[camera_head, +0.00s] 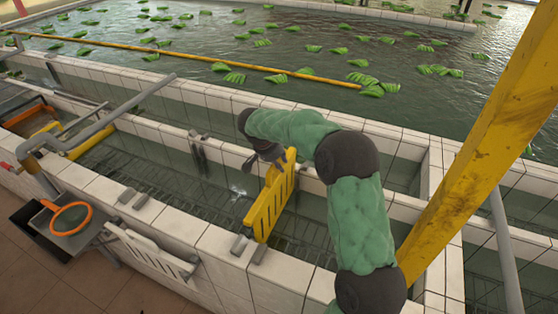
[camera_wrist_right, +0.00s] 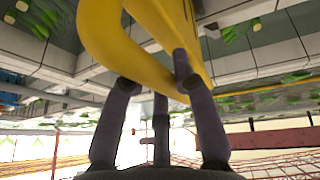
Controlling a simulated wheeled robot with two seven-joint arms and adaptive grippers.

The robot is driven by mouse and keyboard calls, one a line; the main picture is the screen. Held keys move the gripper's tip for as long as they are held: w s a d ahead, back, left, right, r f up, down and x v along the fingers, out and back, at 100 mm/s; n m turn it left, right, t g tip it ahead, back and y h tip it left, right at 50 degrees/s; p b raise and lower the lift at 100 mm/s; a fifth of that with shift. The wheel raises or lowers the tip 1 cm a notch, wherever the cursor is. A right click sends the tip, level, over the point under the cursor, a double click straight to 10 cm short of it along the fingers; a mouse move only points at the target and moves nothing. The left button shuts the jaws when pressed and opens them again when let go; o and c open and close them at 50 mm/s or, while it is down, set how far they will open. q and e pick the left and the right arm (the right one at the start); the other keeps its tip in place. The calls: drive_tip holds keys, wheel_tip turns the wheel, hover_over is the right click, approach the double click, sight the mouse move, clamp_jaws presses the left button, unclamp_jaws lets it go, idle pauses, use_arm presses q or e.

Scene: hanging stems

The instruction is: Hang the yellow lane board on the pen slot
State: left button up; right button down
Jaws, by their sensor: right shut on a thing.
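The yellow lane board (camera_head: 270,202) is a slatted plate standing on edge across the water channel in the head view. My right gripper (camera_head: 271,155) is shut on its far end, near the channel's far wall. In the right wrist view, the fingers (camera_wrist_right: 155,88) close around the yellow board (camera_wrist_right: 110,35). The board's near end is at the near wall, by a pair of grey slot brackets (camera_head: 258,254). I cannot tell whether it is seated between them. The far slot is hidden behind my arm and gripper. My left gripper is out of view.
A white slatted board (camera_head: 150,252) leans on the outside of the near wall. Other grey brackets (camera_head: 128,195) sit further left on that wall. A grey pipe (camera_head: 105,118) and an orange-rimmed net (camera_head: 68,217) are at left. A thick yellow beam (camera_head: 485,145) crosses at right.

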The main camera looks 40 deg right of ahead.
sight(278, 187)
drive_tip(key=shift+f+b, duration=3.4)
drive_tip(key=shift+f, duration=2.9)
drive_tip(key=shift+f+b, duration=0.45)
drive_tip(key=shift+b, duration=0.05)
unclamp_jaws()
drive_tip(key=shift+p+v, duration=1.7)
drive_tip(key=shift+v, duration=3.3)
drive_tip(key=shift+f, duration=0.1)
